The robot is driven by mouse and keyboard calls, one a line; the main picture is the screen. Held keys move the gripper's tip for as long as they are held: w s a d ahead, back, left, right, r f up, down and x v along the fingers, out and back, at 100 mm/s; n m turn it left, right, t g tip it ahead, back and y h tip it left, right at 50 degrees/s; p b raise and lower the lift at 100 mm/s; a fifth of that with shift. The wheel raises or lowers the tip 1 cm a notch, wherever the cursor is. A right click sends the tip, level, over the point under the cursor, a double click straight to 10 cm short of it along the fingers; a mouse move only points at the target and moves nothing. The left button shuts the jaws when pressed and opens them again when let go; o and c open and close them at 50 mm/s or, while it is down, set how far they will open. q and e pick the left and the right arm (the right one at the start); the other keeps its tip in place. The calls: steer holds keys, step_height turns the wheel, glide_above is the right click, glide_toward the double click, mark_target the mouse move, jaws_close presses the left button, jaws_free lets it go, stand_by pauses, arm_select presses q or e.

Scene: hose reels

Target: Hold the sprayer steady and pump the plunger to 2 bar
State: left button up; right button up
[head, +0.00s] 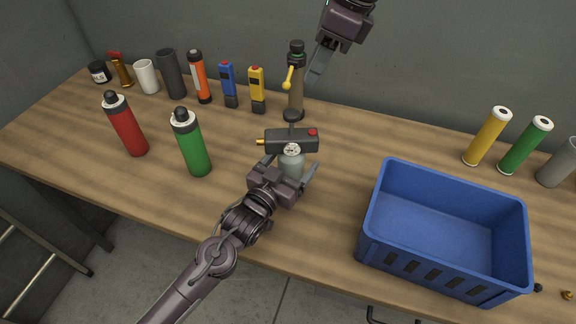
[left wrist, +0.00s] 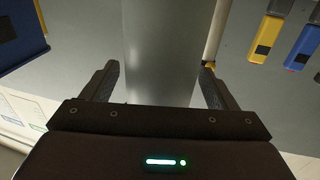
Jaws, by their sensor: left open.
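The sprayer has a grey tank (head: 291,164), a black head (head: 285,141) with a round gauge (head: 292,150), a yellow nozzle and a red button. It stands upright near the middle of the table. Its dark plunger knob (head: 291,116) sticks up above the head. I cannot read the gauge. My left gripper (head: 292,172) is open, with its fingers on either side of the tank. In the left wrist view the grey tank (left wrist: 158,50) stands between the fingers, with gaps visible. My right gripper (head: 320,64) hangs above and behind the sprayer, apart from it; its finger opening is unclear.
A blue crate (head: 377,200) stands to the right. A green bottle (head: 192,145) and a red bottle (head: 126,127) stand to the left. A dark tall bottle (head: 297,95) is close behind the sprayer. Several tools, cups and tubes line the back.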

arm_select(q)
steer(key=shift+c, duration=0.4)
steer(key=c, duration=1.3)
steer(key=shift+o, duration=0.2)
arm_select(e)
steer(key=shift+c, duration=0.2)
jaws_close()
